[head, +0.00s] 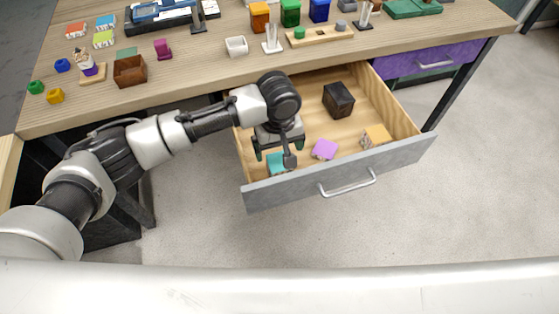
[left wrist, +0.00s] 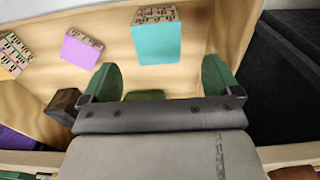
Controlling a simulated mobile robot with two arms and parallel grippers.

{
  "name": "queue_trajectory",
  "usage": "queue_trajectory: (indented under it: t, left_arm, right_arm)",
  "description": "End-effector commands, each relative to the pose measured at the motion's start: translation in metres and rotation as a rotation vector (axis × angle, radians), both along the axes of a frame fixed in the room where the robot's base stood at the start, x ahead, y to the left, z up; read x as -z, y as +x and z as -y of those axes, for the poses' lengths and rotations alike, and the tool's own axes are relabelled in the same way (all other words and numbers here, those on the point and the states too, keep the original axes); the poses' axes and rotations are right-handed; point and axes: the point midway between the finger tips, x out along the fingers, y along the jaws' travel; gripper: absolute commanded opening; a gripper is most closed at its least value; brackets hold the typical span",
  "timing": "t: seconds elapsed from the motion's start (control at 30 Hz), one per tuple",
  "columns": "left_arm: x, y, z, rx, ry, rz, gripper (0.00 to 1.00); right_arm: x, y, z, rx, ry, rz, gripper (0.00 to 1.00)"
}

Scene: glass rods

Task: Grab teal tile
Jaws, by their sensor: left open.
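The teal tile (head: 275,163) lies in the open drawer near its front left corner, partly hidden by my left gripper (head: 278,147). In the left wrist view the teal tile (left wrist: 157,44) shows a plain teal face and a patterned edge at its far end. My left gripper (left wrist: 160,78) is open and empty, with a green-padded finger to each side. The tile is beyond the fingertips in that view, roughly in line with the gap, and apart from them. My right gripper is not in view.
The drawer (head: 342,185) also holds a purple tile (head: 324,149), an orange tile (head: 377,135) and a dark box (head: 338,100). The drawer walls stand close around my gripper. The wooden tabletop (head: 190,88) above carries several blocks and holders.

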Motion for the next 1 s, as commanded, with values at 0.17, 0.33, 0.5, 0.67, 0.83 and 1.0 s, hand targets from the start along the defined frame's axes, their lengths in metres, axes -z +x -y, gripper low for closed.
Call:
queue_trajectory:
  t: [0.17,0.33,0.5,0.67,0.83,1.0]
  left_arm:
    - [0.019,0.001,0.001,-0.001,0.001,0.000,0.92]
    - [0.044,0.002,0.001,-0.001,0.001,0.000,0.92]
    - [0.054,0.002,0.002,0.001,-0.001,0.001,0.92]
    - [0.054,0.002,0.002,0.001,-0.001,0.001,0.92]
    - [0.053,0.002,0.002,0.001,-0.001,0.001,0.69]
    - [0.053,0.002,0.002,0.001,-0.001,0.001,0.42]
  right_arm:
    - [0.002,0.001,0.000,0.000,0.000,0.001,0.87]
    - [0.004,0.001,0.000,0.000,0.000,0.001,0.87]
    - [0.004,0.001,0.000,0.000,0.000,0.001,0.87]
    - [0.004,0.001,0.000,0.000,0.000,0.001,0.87]
    - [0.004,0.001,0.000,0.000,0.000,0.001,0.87]
    - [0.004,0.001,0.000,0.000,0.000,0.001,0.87]
